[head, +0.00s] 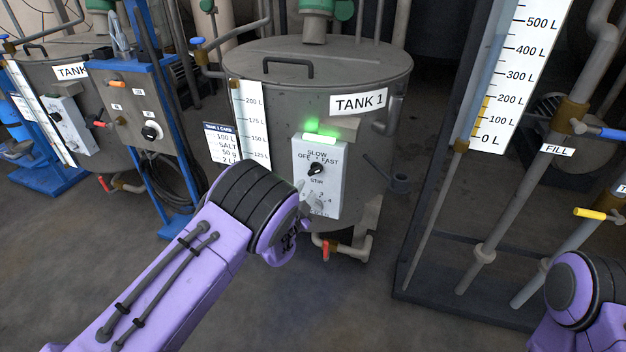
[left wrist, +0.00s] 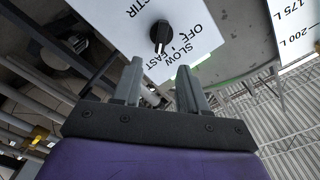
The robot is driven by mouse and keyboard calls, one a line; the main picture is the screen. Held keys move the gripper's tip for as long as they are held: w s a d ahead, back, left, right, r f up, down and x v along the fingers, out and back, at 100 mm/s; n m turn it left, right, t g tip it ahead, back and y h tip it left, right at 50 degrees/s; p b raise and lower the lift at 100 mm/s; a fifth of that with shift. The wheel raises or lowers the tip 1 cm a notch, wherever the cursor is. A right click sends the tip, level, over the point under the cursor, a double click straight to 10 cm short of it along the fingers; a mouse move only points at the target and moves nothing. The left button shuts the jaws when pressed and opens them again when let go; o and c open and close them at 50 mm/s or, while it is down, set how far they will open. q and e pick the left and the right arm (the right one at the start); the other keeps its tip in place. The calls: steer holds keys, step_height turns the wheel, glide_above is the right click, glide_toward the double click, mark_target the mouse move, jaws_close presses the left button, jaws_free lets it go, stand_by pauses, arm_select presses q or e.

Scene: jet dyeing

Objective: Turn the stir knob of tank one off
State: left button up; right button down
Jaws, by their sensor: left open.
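Tank one (head: 260,110) is a grey steel vessel labelled "TANK 1". A white control box (head: 333,183) on its front carries the black stir knob (head: 316,169), with OFF, SLOW and FAST marks. The knob also shows in the left wrist view (left wrist: 160,33), where its pointer appears turned toward FAST. A green lamp (head: 320,139) above the box is lit. My left gripper (left wrist: 160,88) is open and empty, its fingertips apart from the knob and facing the box. In the head view my left wrist hides part of it. My right gripper is out of view.
A lower dial on the box is partly hidden by my left gripper. A red-handled valve (head: 326,249) sits under the tank. A framed gauge stand (head: 490,95) rises at right. Open floor lies in front.

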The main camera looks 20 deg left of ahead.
mark_target(315, 173)
arm_select(q)
steer(key=w, duration=0.8)
steer(key=shift+w+f, duration=0.1)
steer(key=shift+w, duration=0.3)
jaws_close()
